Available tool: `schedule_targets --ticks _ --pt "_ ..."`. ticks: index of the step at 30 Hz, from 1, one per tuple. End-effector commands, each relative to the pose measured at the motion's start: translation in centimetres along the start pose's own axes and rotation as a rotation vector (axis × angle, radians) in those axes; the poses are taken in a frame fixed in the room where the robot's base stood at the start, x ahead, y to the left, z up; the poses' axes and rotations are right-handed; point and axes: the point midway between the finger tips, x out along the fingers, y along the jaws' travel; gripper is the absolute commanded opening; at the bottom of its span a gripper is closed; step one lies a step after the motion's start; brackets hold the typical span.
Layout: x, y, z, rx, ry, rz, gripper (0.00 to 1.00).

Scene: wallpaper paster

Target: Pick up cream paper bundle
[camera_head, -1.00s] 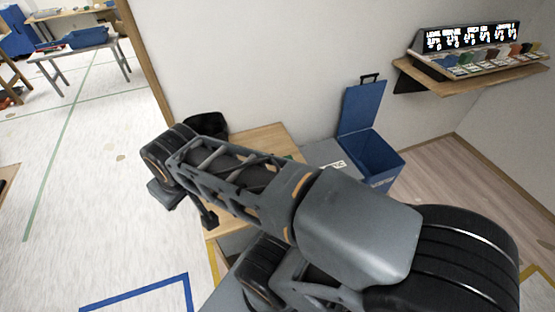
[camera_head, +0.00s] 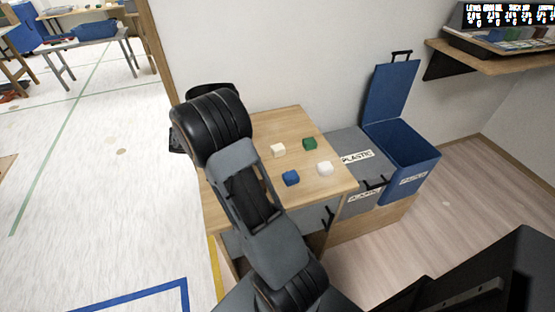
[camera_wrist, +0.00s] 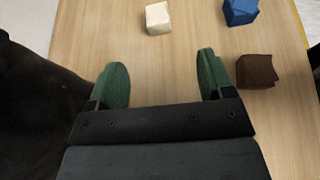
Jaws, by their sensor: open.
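The cream paper bundle (camera_head: 278,150) is a small pale block on the wooden table, left of a green block. In the wrist view, a cream block (camera_wrist: 158,18) lies at the top, ahead of my gripper and roughly centred between its fingers. My gripper (camera_wrist: 160,70) is open, with two green fingertips wide apart and only bare tabletop between them. It does not touch the cream block. In the head view my arm covers the left part of the table, and the fingers cannot be made out.
A blue block (camera_head: 291,177), a green block (camera_head: 310,144) and a white block (camera_head: 324,168) share the table (camera_head: 275,122). A brown block (camera_wrist: 257,71) lies just right of my right finger. Grey and blue bins (camera_head: 408,155) stand right of the table.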

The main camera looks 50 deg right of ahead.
Motion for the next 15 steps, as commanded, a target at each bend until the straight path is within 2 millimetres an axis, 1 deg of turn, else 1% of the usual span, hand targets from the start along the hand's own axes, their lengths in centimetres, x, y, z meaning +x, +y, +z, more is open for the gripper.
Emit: schedule_targets --ticks 1,3,12,15 --pt "0.7 0.3 -0.8 -0.021 -0.021 0.001 0.74" --pt "1.6 0.6 -1.0 -0.038 -0.04 0.001 0.74" --pt "6.8 0.7 -0.8 -0.049 -0.05 0.002 0.74" --pt "8.1 0.8 -0.8 -0.048 -0.049 0.003 0.74"
